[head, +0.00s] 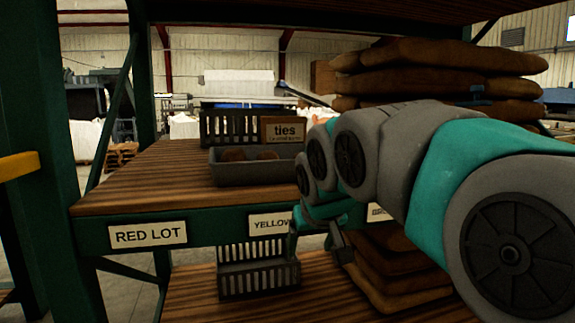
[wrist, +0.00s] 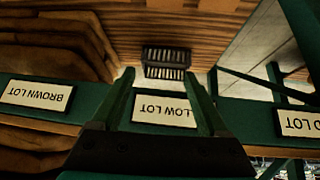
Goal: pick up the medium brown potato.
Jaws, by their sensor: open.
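Brown rounded shapes, likely potatoes (head: 235,155), show just above the rim of a grey tray (head: 258,173) on the upper shelf. The tray walls hide most of them, and I cannot tell which is the medium one. My gripper (head: 342,252) hangs in front of the shelf edge, right of and lower than the tray, partly hidden by my arm. In the wrist view my gripper (wrist: 165,78) is open with nothing between its fingers. No potato shows in that view.
Stacked brown sacks (head: 430,72) stand on the right of the upper shelf (head: 140,185); more lie below. A dark crate (head: 258,275) sits on the lower shelf. A slatted crate (head: 232,127) and a "ties" box (head: 283,130) stand behind the tray. The shelf's left side is clear.

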